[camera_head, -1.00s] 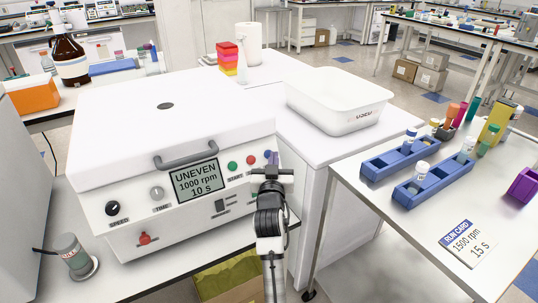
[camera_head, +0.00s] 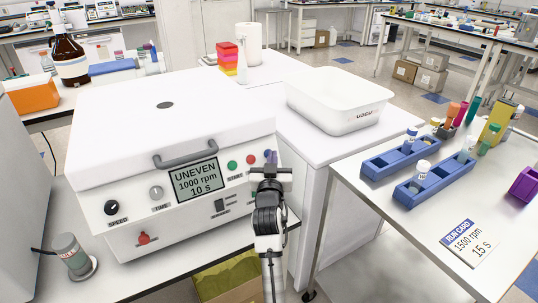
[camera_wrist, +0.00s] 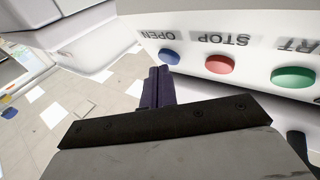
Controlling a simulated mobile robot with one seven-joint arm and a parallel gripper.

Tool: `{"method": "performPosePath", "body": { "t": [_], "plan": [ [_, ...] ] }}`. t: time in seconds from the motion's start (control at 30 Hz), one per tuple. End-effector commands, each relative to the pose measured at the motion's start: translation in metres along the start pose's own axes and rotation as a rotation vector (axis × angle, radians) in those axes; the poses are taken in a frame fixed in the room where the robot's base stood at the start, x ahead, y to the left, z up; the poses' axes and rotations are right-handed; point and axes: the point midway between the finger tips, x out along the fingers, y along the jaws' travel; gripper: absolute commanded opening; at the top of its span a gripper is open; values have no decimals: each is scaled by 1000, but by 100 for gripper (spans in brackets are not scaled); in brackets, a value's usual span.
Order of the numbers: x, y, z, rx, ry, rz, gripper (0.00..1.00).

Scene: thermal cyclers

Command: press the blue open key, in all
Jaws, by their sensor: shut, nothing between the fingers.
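The white machine (camera_head: 150,130) has a front panel with a blue open key (camera_head: 268,156), partly covered by my gripper in the head view. In the wrist view the blue key (camera_wrist: 169,56) sits under the word OPEN, left of the red stop key (camera_wrist: 219,64) and the green start key (camera_wrist: 293,77). My gripper (camera_head: 272,158) is shut and empty at the right end of the panel. In the wrist view its dark fingers (camera_wrist: 158,74) are close to the blue key, just left of and below it. Whether they touch it I cannot tell.
The screen (camera_head: 195,180) reads UNEVEN, 1000 rpm, 10 s. Speed and time knobs and a red switch (camera_head: 143,238) are at its left. A white tub (camera_head: 335,115) stands behind. Blue racks (camera_head: 433,183) and a run card (camera_head: 468,243) reading 1500 rpm, 15 s lie on the right table.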

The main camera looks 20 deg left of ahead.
Motion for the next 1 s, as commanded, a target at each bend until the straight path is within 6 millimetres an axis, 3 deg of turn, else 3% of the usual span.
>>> {"method": "performPosePath", "body": {
  "t": [1.0],
  "plan": [
    [5,-4,4,0,-1,-1,0]
  ]
}}
